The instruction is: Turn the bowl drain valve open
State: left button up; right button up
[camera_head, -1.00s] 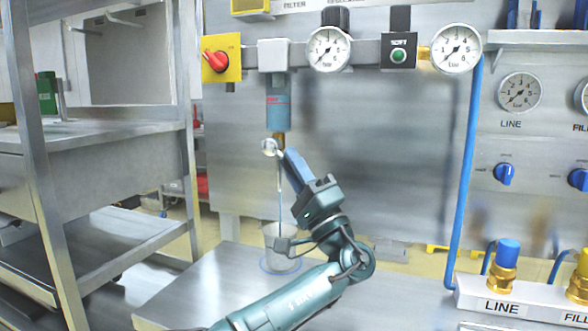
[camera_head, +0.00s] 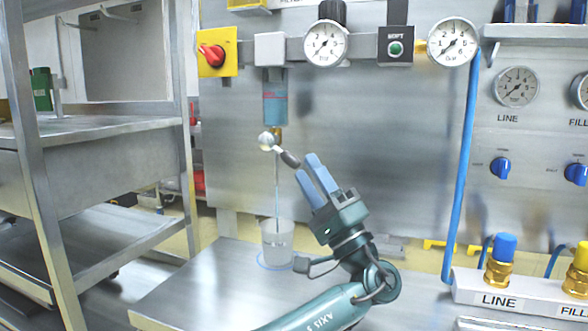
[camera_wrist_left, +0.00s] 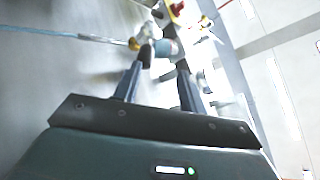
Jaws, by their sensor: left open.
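The clear blue bowl (camera_head: 275,103) hangs under the filter block. Below it sits the drain valve (camera_head: 268,141), with a pale round body, a brass fitting and a short lever (camera_head: 290,159) with a dark tip, pointing down right. A thin pale line, a stream or tube, runs from the valve into a clear cup (camera_head: 277,243). My left gripper (camera_head: 306,168) is open and empty, its blue fingers just right of the lever tip and seemingly apart from it. In the left wrist view the lever (camera_wrist_left: 145,54) shows beyond the left-hand finger. My right gripper is out of view.
The cup stands on a metal table (camera_head: 215,285). A red knob (camera_head: 212,55) on a yellow plate and two gauges line the top. A blue hose (camera_head: 465,170) runs down at right. A metal rack (camera_head: 100,150) stands at left.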

pick_arm(q)
jog(key=s+d, duration=0.6)
jog(key=shift+s+d, duration=0.15)
jog(key=shift+d, duration=0.05)
